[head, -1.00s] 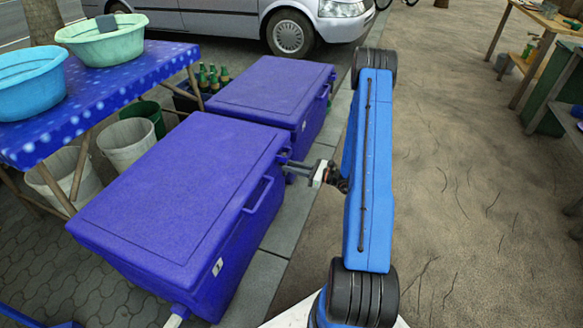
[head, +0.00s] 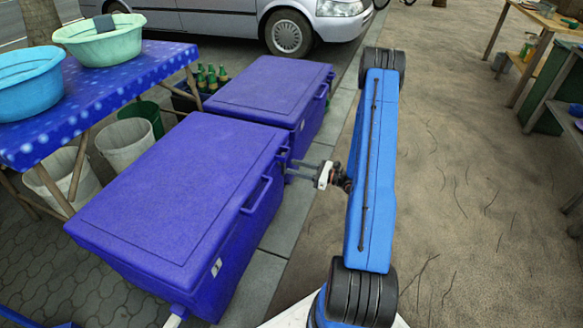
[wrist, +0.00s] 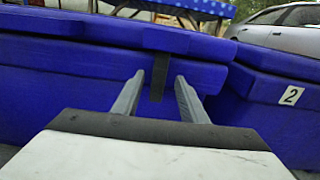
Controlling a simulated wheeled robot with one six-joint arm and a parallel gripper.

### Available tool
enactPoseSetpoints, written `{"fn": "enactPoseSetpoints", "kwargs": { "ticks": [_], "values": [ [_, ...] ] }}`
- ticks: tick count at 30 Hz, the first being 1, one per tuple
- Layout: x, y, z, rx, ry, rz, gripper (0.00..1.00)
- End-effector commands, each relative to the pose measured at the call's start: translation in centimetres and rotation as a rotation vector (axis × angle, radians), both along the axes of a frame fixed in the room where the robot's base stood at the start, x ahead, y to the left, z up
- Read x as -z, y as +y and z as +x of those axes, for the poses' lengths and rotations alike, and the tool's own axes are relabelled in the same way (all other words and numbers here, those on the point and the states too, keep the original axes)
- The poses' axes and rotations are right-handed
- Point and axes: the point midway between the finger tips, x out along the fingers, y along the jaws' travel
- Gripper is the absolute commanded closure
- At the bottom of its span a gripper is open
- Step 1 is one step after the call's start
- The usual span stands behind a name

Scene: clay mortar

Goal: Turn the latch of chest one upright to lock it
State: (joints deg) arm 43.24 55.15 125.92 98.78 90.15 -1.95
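Chest one, the nearer blue chest (head: 170,195), stands with its lid down. It fills the left and middle of the wrist view (wrist: 60,100). Its latch (wrist: 159,78) is a dark narrow strip on the front below the lid edge, standing about upright in the wrist view. In the head view I cannot make the latch out. My gripper (wrist: 157,80) is open, with one finger on each side of the latch and a gap showing on both sides. In the head view, my gripper (head: 301,171) is at the chest's far front corner, fingers apart.
A second blue chest (head: 265,90) stands just behind, with a label "2" (wrist: 290,95) in the wrist view. A table (head: 110,90) with basins stands left. A parked car (head: 230,20) is behind.

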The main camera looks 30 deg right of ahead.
Motion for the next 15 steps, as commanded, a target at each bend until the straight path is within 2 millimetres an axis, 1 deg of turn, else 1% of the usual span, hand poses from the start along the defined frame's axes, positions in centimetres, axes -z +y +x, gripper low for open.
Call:
{"fn": "enactPoseSetpoints", "kwargs": {
  "ticks": [1,3,15],
  "values": [
    [0.0,-0.7,-0.7,0.005,0.000,0.000,0.61],
    [0.0,-1.5,-1.7,0.005,0.000,0.000,0.61],
    [0.0,-5.8,-7.3,0.005,0.001,0.000,0.61]
  ]
}}
